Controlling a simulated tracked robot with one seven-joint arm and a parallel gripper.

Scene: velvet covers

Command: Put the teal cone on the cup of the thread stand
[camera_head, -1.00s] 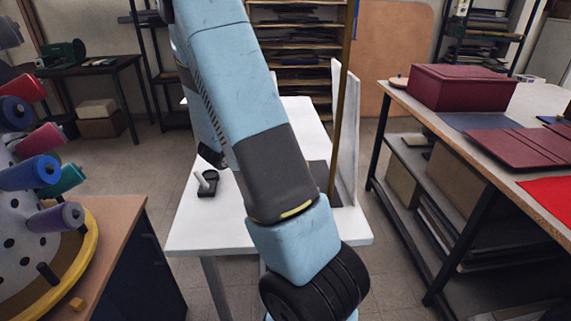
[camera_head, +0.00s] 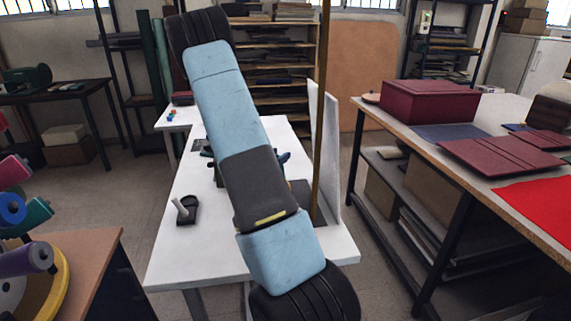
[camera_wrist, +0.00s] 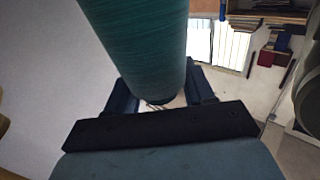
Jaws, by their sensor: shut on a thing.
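The teal cone (camera_wrist: 140,45) fills the upper left-centre of the wrist view, between the two dark blue fingers of my gripper (camera_wrist: 162,98), which is shut on it. Its lower end lies close to the fingers; its other end runs out of the frame. In the head view my arm hides most of my gripper and the cone; small dark blue parts show at both sides of the arm above the white table.
A black holder with a white stick (camera_head: 187,210) stands on the white table (camera_head: 180,255). An upright white panel (camera_head: 327,150) borders the table's right side. A spool rack with coloured spools (camera_head: 58,285) is at lower left. A workbench with a dark red box (camera_head: 430,102) is at right.

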